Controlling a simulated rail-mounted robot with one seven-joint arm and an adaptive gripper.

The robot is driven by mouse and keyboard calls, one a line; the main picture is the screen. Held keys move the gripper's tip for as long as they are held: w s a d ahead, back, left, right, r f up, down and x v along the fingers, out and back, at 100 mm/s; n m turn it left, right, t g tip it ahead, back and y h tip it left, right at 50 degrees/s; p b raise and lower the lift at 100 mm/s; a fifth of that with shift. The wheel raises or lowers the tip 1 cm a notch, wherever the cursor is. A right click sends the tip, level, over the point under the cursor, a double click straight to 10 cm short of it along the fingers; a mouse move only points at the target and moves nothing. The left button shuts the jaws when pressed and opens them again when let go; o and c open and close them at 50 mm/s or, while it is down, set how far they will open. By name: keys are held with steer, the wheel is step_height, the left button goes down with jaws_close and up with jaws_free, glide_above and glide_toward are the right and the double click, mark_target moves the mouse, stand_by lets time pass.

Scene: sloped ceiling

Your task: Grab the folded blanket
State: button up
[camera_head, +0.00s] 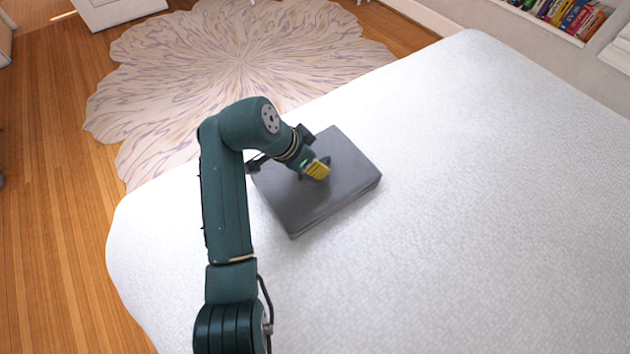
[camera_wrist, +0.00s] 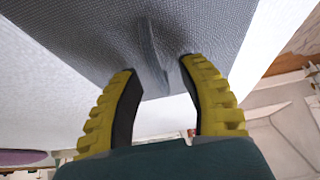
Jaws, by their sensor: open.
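The folded blanket (camera_head: 340,195) is a flat dark grey block lying on the white bed. My gripper (camera_head: 318,170), with yellow fingers, is over the upper middle part of the blanket. In the wrist view the blanket (camera_wrist: 90,35) fills the top, with a raised crease between the fingers. My gripper (camera_wrist: 158,66) is open there, with one yellow finger on each side of the crease. The fingertips are at or very close to the fabric; I cannot tell whether they touch it. Part of the blanket's far left side is hidden behind my arm.
The white bed (camera_head: 480,180) is bare around the blanket, with wide free room to the right. A round patterned rug (camera_head: 230,70) lies on the wooden floor beyond the bed. A bookshelf (camera_head: 570,20) stands at the upper right.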

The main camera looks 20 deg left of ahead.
steer(key=shift+w+d+f, duration=0.1)
steer(key=shift+w+f, duration=0.05)
steer(key=shift+f, duration=0.2)
steer(key=shift+o, duration=0.2)
jaws_close()
steer(key=shift+r, duration=0.1)
